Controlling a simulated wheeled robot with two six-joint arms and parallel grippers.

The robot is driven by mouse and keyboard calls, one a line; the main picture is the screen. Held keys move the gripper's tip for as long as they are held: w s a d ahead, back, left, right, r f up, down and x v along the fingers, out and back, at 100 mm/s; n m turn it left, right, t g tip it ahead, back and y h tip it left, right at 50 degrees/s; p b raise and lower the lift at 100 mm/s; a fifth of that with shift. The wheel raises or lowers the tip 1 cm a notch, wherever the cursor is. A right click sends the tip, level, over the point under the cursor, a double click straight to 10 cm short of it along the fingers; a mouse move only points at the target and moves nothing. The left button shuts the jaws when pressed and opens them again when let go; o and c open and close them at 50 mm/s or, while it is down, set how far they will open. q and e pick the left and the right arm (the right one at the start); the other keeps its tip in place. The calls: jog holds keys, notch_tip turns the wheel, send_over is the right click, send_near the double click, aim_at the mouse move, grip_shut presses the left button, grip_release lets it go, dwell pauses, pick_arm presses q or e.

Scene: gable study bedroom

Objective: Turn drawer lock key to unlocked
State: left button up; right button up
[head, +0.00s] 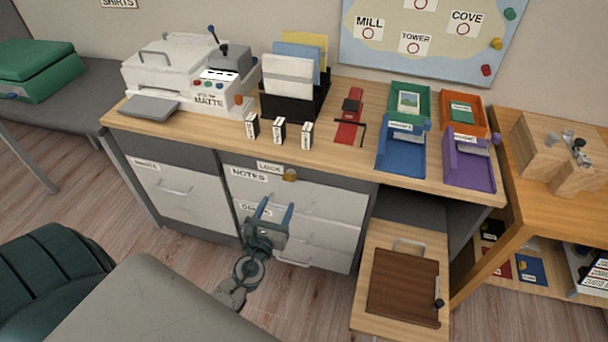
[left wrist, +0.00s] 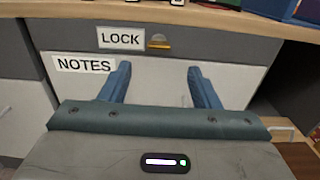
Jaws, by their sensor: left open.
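The drawer lock key (head: 290,174) is a small brass-coloured piece on the dark strip under the desktop, just right of the LOCK label (head: 269,168). It also shows in the left wrist view (left wrist: 159,42), above and between my fingers. The NOTES drawer (head: 325,205) is light grey and looks closed below it. My left gripper (head: 273,210) is open and empty, in front of the drawers, below and apart from the key. Its two blue fingers (left wrist: 161,82) point toward the drawer front in the left wrist view. The key's exact angle is too small to tell. My right gripper is not in view.
The desktop (head: 230,137) overhangs the lock and holds a white machine (head: 180,65), a black file rack (head: 290,100), small label blocks and coloured trays. A wooden pull-out with a dark board (head: 403,287) stands right of the drawers. A dark green chair (head: 50,265) is at left.

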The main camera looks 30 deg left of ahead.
aim_at(288, 180)
pick_arm(q)
jog(key=p+x, duration=0.1)
jog(key=x, duration=0.7)
jog(key=shift+w+a, duration=0.15)
jog(key=shift+w, duration=0.1)
jog(key=shift+x, duration=0.85)
jog(key=shift+a, duration=0.1)
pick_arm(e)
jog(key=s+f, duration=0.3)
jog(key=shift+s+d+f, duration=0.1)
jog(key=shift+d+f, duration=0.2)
pick_arm(q)
jog(key=c, duration=1)
